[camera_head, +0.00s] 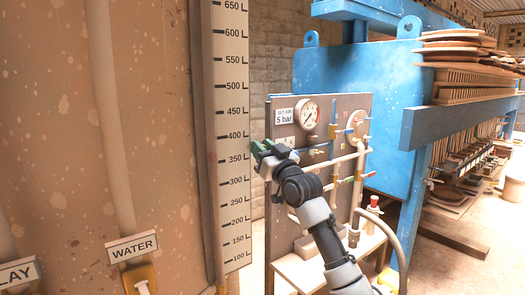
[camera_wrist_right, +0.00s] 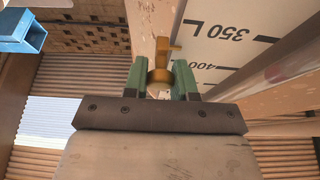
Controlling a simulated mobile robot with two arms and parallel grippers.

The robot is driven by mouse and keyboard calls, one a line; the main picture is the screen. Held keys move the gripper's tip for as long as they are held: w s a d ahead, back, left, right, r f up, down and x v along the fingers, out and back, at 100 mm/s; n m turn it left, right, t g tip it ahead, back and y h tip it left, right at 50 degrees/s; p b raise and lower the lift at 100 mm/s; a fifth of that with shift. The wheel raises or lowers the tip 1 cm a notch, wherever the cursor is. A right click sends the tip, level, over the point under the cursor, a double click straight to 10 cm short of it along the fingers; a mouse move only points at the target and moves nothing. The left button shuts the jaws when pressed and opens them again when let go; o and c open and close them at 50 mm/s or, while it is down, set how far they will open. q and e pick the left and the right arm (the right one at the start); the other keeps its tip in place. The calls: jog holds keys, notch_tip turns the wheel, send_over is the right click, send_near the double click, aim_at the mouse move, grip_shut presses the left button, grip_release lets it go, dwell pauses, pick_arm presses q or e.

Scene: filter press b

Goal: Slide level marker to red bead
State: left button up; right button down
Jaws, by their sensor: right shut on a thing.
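The level marker (camera_wrist_right: 164,49) is a small brass piece with a short pointer, seen in the right wrist view beside the white scale (camera_wrist_right: 218,52), near the 350 L mark. My right gripper (camera_wrist_right: 160,78) has its green fingers shut on the marker's brass knob (camera_wrist_right: 160,76). In the head view, my right gripper (camera_head: 259,149) is at the right edge of the tall scale (camera_head: 232,75), between the 350 and 400 marks. Its fingers hide the marker there. My left gripper is not in view.
A large tan tank (camera_head: 145,90) with a WATER label (camera_head: 132,247) stands left of the scale. A panel (camera_head: 283,180) with gauges, pipes and valves stands behind my right arm. A blue filter press (camera_head: 385,85) is at the back right.

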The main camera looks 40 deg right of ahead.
jog(key=c, duration=0.9)
grip_release()
jog(key=b+v, duration=0.5)
jog(key=v, duration=0.5)
jog(key=shift+s+f, duration=0.2)
jog(key=shift+s, duration=0.15)
